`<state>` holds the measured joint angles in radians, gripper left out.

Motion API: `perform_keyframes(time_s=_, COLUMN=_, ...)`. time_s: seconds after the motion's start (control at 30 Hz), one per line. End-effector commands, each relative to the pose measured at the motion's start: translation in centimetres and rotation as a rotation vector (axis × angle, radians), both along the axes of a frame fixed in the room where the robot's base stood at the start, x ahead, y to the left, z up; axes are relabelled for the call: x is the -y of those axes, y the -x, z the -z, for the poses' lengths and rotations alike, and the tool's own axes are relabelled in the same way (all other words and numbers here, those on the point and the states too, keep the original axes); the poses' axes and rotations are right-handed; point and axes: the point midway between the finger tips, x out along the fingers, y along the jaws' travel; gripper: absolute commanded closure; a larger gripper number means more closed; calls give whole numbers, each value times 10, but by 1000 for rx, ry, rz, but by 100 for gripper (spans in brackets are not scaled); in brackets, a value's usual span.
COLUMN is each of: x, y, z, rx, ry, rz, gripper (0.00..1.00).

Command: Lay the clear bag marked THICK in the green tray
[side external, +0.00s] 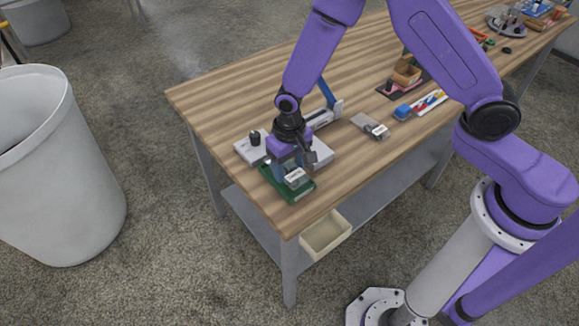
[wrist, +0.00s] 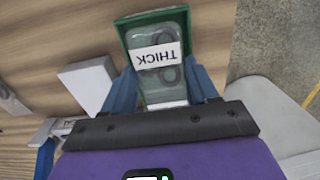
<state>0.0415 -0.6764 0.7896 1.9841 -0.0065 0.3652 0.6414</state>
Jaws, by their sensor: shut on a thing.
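The clear bag marked THICK (wrist: 172,33) shows in the wrist view with dark ring shapes inside and a white label. It lies over the green tray (wrist: 127,30), within its rim as seen from above. My gripper (wrist: 160,72) has its blue fingers on either side of the bag's near end and is shut on it. In the side view the gripper (side external: 291,165) points down over the green tray (side external: 300,197) near the table's corner. The bag's label (side external: 295,175) shows just below the fingers. Whether the bag touches the tray floor is unclear.
A pale flat device (side external: 245,152) with a dark knob stands behind the tray. A tool with a blue handle (side external: 326,92) is close to my wrist. Another labelled clear bag (side external: 368,125) lies farther right. A beige bin (side external: 326,235) sits below the table edge.

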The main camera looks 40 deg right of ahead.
Motion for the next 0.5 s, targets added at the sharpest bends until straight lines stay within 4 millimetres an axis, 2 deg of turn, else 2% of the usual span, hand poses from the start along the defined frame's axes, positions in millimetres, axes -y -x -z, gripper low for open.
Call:
perform_keyframes(time_s=0.1, x=0, y=0, z=9, rx=-1, ry=1, rz=0, gripper=76)
perform_keyframes(time_s=0.5, x=0, y=0, z=13, rx=0, ry=0, rz=0, gripper=76)
